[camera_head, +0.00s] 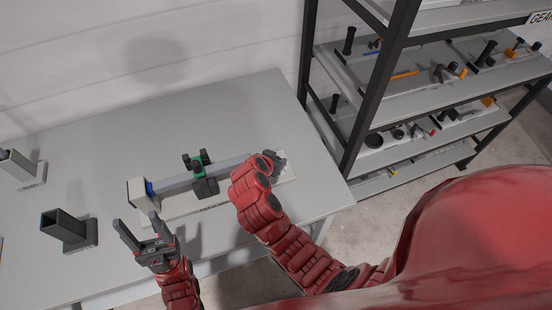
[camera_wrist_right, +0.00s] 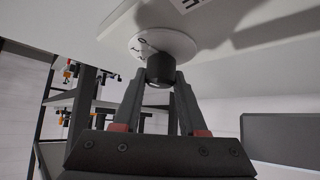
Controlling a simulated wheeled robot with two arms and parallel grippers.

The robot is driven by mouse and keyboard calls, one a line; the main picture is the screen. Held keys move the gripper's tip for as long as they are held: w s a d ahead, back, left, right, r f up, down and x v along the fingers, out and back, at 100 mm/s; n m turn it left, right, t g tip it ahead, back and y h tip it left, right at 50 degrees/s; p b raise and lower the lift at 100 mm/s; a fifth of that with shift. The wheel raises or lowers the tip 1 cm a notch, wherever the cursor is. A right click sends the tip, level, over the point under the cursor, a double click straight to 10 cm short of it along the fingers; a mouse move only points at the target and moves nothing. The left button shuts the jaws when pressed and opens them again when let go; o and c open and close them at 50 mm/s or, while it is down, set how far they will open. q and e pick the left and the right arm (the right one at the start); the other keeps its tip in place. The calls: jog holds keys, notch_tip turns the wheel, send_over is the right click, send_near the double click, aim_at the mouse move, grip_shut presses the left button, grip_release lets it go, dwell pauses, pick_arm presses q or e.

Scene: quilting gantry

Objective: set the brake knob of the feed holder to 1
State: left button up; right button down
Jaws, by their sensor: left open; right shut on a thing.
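The feed holder (camera_head: 172,208) is a long pale plate on the table, with a grey bar, a white block at its left end and a green and black clamp (camera_head: 200,174). In the right wrist view, the brake knob (camera_wrist_right: 160,70) is a black cylinder on a round white dial (camera_wrist_right: 178,45). The dial has small dark marks, and I cannot read its setting surely. My right gripper (camera_head: 273,160) is at the holder's right end, shut on the knob; in the head view the arm hides the knob. My left gripper (camera_head: 139,230) is open and empty in front of the holder's left end.
A dark square tube holder (camera_head: 66,228) stands left on the grey table (camera_head: 240,107). Another holder (camera_head: 22,168) is at the far left. A dark-framed shelf rack (camera_head: 391,90) with tools stands to the right. The table's back is clear.

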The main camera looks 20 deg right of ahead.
jog(key=shift+f, duration=0.1)
jog(key=shift+f+n+y, duration=0.1)
jog(key=shift+n+y, duration=0.2)
jog(key=shift+n, duration=0.1)
jog(key=shift+d+n+t+y+b, duration=0.1)
jog(key=shift+n+t+y+b, duration=0.5)
jog(key=shift+n, duration=0.4)
jog(key=shift+r+n+t+y, duration=0.2)
jog(key=shift+n+t+y, duration=0.2)
jog(key=shift+n+y, duration=0.55)
jog(key=shift+f+n+y, duration=0.1)
jog(key=shift+n+y, duration=0.75)
jog(key=shift+n, duration=0.6)
jog(key=shift+p, duration=0.3)
jog(key=shift+c, duration=2.3)
grip_release()
